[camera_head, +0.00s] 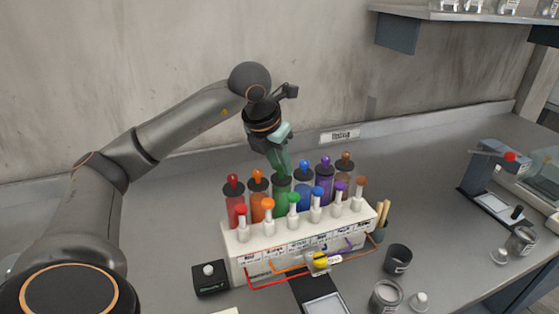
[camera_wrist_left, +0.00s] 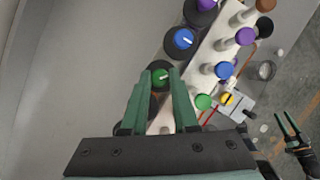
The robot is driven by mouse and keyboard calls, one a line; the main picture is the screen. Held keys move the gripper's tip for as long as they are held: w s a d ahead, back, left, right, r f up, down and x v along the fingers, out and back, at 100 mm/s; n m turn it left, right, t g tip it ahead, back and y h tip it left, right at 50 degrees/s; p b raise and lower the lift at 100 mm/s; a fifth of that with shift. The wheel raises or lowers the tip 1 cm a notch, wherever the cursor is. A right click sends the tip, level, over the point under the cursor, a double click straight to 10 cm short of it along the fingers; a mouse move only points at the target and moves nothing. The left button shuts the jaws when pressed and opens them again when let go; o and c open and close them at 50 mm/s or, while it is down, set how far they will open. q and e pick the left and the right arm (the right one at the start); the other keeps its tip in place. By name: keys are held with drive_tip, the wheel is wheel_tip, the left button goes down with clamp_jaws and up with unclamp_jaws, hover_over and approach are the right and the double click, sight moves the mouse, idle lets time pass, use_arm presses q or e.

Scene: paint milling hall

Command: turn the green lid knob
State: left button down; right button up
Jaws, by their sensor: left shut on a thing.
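The green lid knob (camera_wrist_left: 160,77) is round with a pale pointer line, and in the left wrist view it sits between the fingertips of my left gripper (camera_wrist_left: 160,73). In the head view the left gripper (camera_head: 281,167) reaches down from above and is shut on this knob, hiding most of it. The green container (camera_head: 281,188) stands below it in the back row of the rack. My right gripper (camera_wrist_left: 288,125) shows at the lower right of the left wrist view, with its fingers apart and empty.
The white rack (camera_head: 300,240) also holds red, orange, blue, purple and brown knobbed containers, close beside the left gripper. A front row of coloured caps stands before them. Dark cups (camera_head: 397,259) are at the right, and the wall (camera_head: 180,60) is behind.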

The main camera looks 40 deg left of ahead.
idle(0.3)
use_arm(q)
drive_tip(key=c, duration=0.7)
unclamp_jaws()
drive_tip(key=shift+p+v, duration=0.9)
drive_tip(key=shift+v, duration=5.4)
drive_tip(key=shift+f, duration=0.1)
